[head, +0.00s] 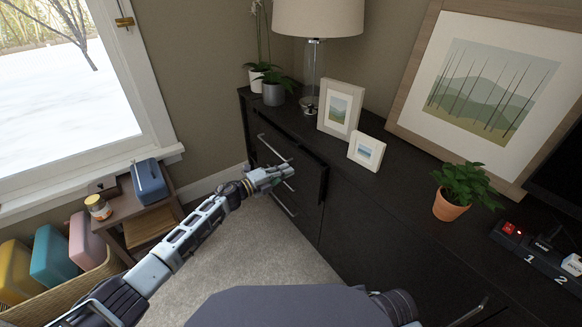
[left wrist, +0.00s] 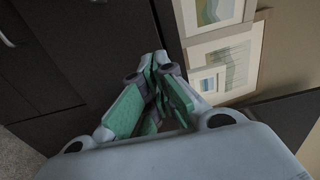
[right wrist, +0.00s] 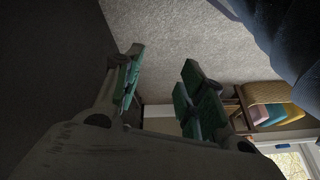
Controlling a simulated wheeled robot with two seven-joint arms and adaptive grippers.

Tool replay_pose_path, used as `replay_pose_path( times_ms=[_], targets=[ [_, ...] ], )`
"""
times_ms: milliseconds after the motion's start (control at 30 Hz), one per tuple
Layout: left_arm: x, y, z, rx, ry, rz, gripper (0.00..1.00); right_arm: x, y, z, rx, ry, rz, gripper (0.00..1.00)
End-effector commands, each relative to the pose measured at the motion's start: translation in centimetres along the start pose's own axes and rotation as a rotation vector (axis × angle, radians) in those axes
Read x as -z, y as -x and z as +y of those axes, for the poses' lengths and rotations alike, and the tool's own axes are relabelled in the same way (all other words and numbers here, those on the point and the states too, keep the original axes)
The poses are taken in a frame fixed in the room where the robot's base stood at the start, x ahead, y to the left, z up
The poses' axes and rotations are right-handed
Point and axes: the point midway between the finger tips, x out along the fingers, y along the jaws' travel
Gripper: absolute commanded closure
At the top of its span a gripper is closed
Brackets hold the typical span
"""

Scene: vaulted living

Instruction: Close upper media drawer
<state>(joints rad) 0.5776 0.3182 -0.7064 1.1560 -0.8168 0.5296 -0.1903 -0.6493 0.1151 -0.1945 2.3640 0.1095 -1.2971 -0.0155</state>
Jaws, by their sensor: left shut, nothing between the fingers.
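The upper media drawer (head: 302,159) is at the left end of the dark cabinet, its front standing a little out from the cabinet face. Its bar handle (head: 272,149) runs along the front. My left gripper (head: 290,171) is shut and empty, with its fingertips over the drawer front near its right part; I cannot tell whether they touch it. In the left wrist view the closed fingers (left wrist: 160,62) point at dark cabinet panels. My right gripper (right wrist: 165,78) is out of the head view; in its wrist view it is open and empty, over carpet and a dark surface.
A lower handle (head: 283,204) is below the drawer. The cabinet top (head: 390,195) holds a lamp, plants and frames (head: 341,110). A side table (head: 128,205) and a basket (head: 75,285) stand at left. Carpet (head: 245,245) in front is free.

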Motion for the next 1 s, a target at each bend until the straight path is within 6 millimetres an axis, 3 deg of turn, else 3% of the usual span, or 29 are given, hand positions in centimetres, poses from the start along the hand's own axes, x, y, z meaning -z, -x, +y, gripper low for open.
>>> replay_pose_path(
  times_ms=[100, 500, 933, 1000],
  targets=[
    [0.0, 1.6, -0.1, -0.001, 0.0, -0.001, 1.0, 0.3, 1.5, 0.0, -0.012, 0.006, -0.02, 0.6],
    [0.0, 5.6, -0.1, 0.0, 0.001, 0.0, 1.0, 0.4, 3.8, 0.5, -0.04, 0.012, -0.068, 0.6],
    [0.0, 6.1, -0.1, 0.001, 0.0, 0.0, 1.0, 0.3, 4.0, 0.6, -0.044, 0.013, -0.077, 0.6],
    [0.0, 6.1, 0.0, 0.0, 0.001, 0.0, 0.91, 0.3, 4.0, 0.6, -0.044, 0.012, -0.077, 0.6]
  ],
)
